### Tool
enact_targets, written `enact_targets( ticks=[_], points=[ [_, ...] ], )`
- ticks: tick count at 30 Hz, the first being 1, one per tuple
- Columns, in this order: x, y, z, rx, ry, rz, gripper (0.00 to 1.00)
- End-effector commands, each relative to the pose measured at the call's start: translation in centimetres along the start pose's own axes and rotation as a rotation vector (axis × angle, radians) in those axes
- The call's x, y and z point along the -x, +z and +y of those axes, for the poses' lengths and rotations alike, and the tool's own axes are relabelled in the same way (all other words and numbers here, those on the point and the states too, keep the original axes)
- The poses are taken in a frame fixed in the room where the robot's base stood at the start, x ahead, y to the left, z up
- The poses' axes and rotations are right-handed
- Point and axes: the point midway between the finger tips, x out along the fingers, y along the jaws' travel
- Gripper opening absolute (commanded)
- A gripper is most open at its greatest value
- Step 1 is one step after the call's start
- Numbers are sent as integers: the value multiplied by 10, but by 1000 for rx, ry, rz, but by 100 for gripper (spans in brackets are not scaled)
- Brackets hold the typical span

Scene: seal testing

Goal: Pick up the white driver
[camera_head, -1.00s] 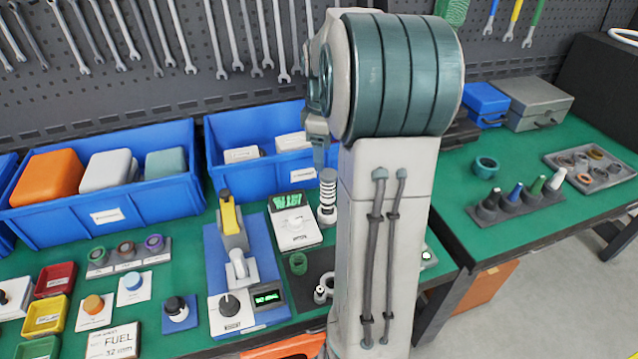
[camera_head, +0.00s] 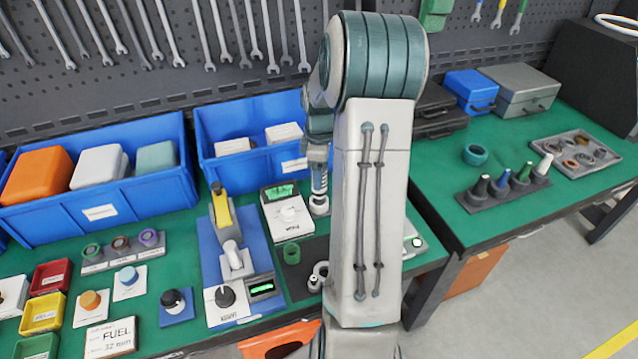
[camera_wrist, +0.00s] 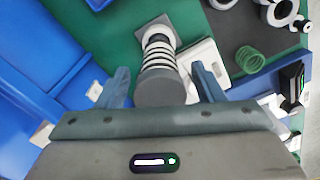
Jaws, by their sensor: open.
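The white driver (camera_head: 546,164) stands upright at the right end of a dark rack (camera_head: 505,190) on the right bench, beside green, blue and black-topped drivers. It does not show in the wrist view. My gripper (camera_wrist: 161,70) is open and empty in the wrist view, pointing down over the left bench. A post with stacked black and white rings (camera_wrist: 158,60) shows between its fingers; I cannot tell whether its top reaches between them. In the head view my gripper is mostly hidden by my arm and is far left of the white driver.
A grey tray of rings (camera_head: 590,150) lies right of the rack and a teal ring (camera_head: 475,155) behind it. Blue and grey cases (camera_head: 527,90) stand at the back. A blue bin (camera_head: 240,165) stands close to my gripper. A gap separates the two benches.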

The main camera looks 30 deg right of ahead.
Motion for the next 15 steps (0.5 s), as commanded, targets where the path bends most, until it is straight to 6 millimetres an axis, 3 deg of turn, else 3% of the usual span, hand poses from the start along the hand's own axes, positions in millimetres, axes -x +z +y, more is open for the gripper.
enact_targets(
  ticks=[6, 14, 15],
  points=[
    [-26, 0, 0, 0, -2, -1, 62],
    [-28, 0, 1, 0, 0, -1, 62],
    [-28, 0, 1, -1, 0, -1, 51]
  ],
)
